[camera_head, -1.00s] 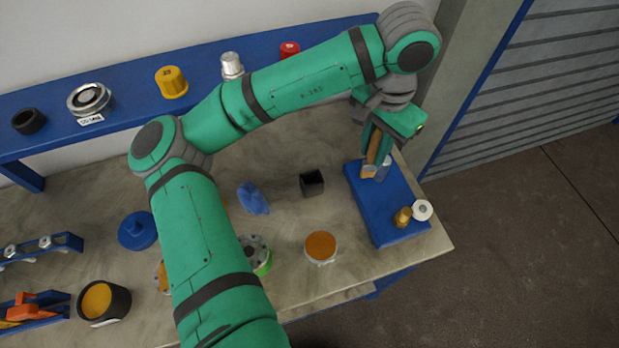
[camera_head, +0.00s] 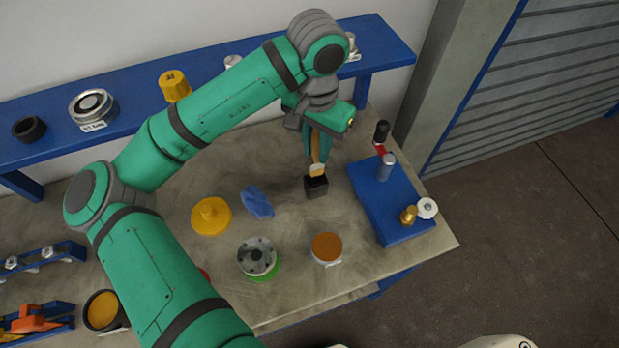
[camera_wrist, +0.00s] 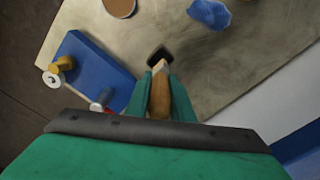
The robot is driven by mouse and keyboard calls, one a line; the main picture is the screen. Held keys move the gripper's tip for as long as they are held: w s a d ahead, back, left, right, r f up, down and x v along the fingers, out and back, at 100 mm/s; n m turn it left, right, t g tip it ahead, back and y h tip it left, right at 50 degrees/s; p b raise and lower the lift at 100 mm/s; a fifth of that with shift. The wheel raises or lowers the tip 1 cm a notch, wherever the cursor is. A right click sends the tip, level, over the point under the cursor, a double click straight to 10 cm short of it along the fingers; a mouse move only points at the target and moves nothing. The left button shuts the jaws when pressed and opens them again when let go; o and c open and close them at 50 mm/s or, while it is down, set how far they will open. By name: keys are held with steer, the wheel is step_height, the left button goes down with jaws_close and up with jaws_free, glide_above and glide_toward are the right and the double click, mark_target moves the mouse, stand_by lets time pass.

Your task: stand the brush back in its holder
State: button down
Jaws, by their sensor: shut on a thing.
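The brush (camera_head: 317,169), with a brown wooden handle and a pale lower end, is held roughly upright in my gripper (camera_head: 315,150). The small black square holder (camera_head: 316,189) stands on the table directly below it. The brush's lower end overlaps the holder's opening in the head view; I cannot tell how far inside it is. In the wrist view the brush (camera_wrist: 160,92) sits between the fingers of my gripper (camera_wrist: 159,88), its end pointing at the dark opening of the holder (camera_wrist: 160,55).
A blue block (camera_head: 385,212) with a grey cylinder, brass knob and white roll is right of the holder. A blue cloth (camera_head: 257,202) lies left. An orange-topped disc (camera_head: 326,247), flanged vessel (camera_head: 257,257) and yellow lid (camera_head: 211,216) stand nearer. A blue shelf (camera_head: 130,112) runs behind.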

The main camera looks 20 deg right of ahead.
mark_target(316, 170)
steer(key=shift+f, duration=4)
steer(key=shift+f, duration=0.1)
steer(key=c, duration=1.5)
jaws_free()
steer(key=shift+c, duration=0.2)
steer(key=r, duration=1.2)
steer(key=shift+s+a+r, duration=0.15)
steer(key=shift+a, duration=0.05)
